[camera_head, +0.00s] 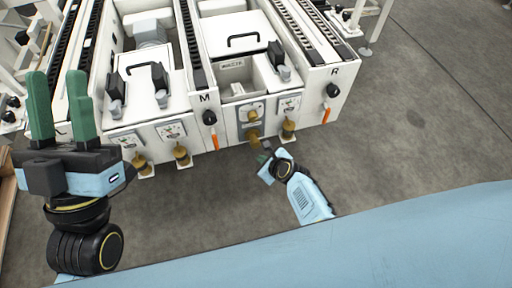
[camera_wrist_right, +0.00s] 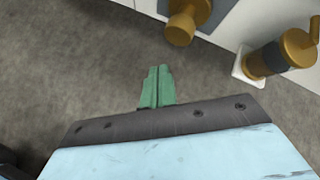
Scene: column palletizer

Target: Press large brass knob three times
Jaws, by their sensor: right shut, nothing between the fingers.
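The large brass knob (camera_head: 252,134) sticks out from the front of the machine, low on the panel in the middle of the head view. In the right wrist view a brass knob (camera_wrist_right: 182,27) shows at the top, ahead of my fingers. My right gripper (camera_wrist_right: 157,70) is shut, with its green fingers together and nothing between them. In the head view my right gripper (camera_head: 262,157) is just below the knob, partly hidden by its own wrist. A gap shows between fingers and knob in the wrist view. My left gripper (camera_head: 57,78) is open and empty, raised at the left.
A brass valve (camera_wrist_right: 285,52) on a white plate stands right of the knob. Other brass fittings (camera_head: 182,154) and black handles with orange tips (camera_head: 212,130) line the machine front. The grey floor (camera_head: 400,150) at right is clear.

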